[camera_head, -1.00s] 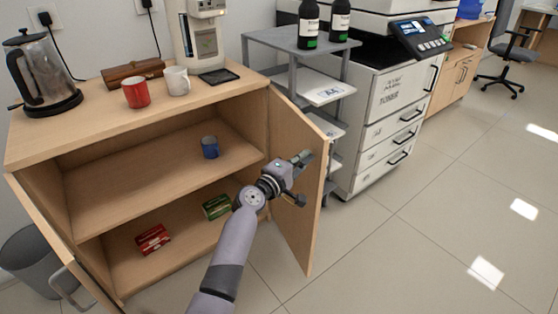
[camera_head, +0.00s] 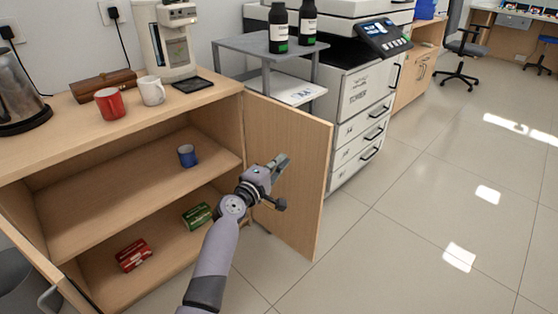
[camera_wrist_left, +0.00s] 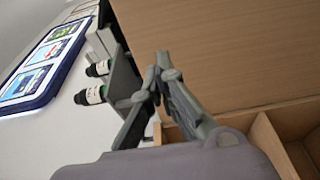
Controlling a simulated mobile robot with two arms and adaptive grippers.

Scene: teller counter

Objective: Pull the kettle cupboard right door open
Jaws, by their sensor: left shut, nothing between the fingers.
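The cupboard's right door (camera_head: 300,178) stands open, swung out to the right of the cupboard (camera_head: 62,112). My left gripper (camera_head: 283,162) is in front of the door's inner face, shut and empty. I cannot tell whether it touches the door. In the left wrist view the shut fingers (camera_wrist_left: 158,75) show beside the wide wooden panel of the door (camera_wrist_left: 215,50). The left door (camera_head: 30,240) is also open, at the lower left, with a metal handle. The kettle (camera_head: 18,90) stands on the cupboard top at the left, partly cut off. My right gripper is not in view.
On top are a red mug (camera_head: 109,102), a white mug (camera_head: 151,90) and a coffee machine (camera_head: 165,40). Inside are a blue cup (camera_head: 187,155), a green box (camera_head: 197,215) and a red box (camera_head: 133,254). A grey shelf cart (camera_head: 268,46) and printer (camera_head: 365,100) stand behind the door.

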